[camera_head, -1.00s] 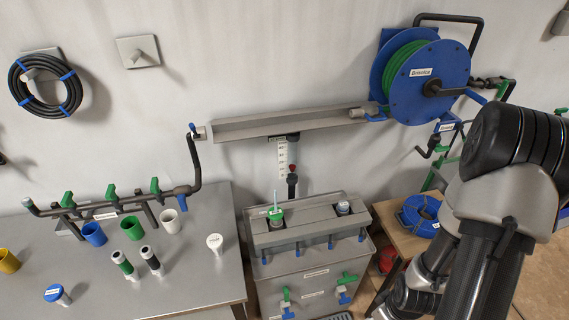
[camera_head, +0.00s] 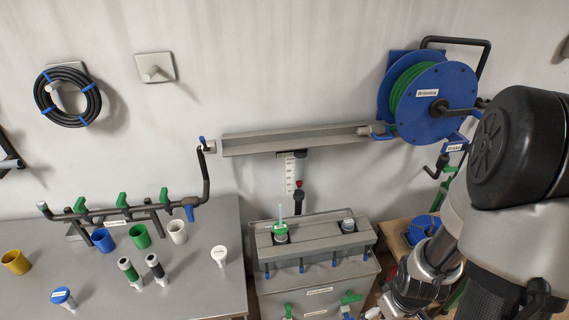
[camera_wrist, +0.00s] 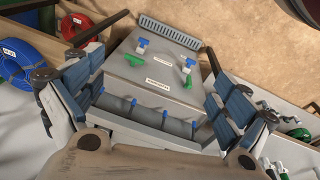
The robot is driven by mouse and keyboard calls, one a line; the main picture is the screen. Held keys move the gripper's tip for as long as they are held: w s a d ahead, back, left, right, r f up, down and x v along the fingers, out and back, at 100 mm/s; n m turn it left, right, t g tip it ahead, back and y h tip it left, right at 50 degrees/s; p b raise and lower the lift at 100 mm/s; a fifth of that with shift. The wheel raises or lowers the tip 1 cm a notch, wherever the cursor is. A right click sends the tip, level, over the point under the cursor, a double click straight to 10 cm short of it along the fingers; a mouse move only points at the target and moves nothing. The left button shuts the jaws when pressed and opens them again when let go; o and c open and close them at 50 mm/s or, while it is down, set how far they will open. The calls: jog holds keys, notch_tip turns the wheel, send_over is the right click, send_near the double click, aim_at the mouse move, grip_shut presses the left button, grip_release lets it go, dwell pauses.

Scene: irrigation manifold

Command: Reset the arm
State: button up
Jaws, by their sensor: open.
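My arm (camera_head: 520,150) is bent at the right side of the head view, in front of the wall and beside the blue hose reel (camera_head: 432,104). Its lower end runs down to the bottom edge, where the gripper is hard to make out. In the wrist view my gripper (camera_wrist: 152,88) is open, with its two blue-grey padded fingers wide apart and nothing between them. Beyond the fingers is the grey tank cabinet (camera_wrist: 155,72) with blue and green taps. It also shows in the head view (camera_head: 315,303). No contact with the fingers is visible.
A metal table (camera_head: 205,285) at the left holds a pipe manifold with green valves (camera_head: 120,200), coloured cups and several small cylinders. A wall trough (camera_head: 295,140) and a black hose coil (camera_head: 68,97) hang above. A blue coil (camera_head: 424,228) lies on a side table.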

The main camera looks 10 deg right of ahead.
jog(key=w+a+r+m+t+b, duration=0.1)
jog(key=w+a+r+t+b, duration=0.1)
jog(key=a+r+b, duration=0.65)
jog(key=s+a+r+m+t, duration=0.1)
jog(key=s+a+r, duration=0.5)
jog(key=s+r, duration=0.2)
jog(key=shift+a+r+m+y, duration=0.3)
jog(key=shift+a+r+y, duration=0.1)
jog(key=shift+r, duration=0.4)
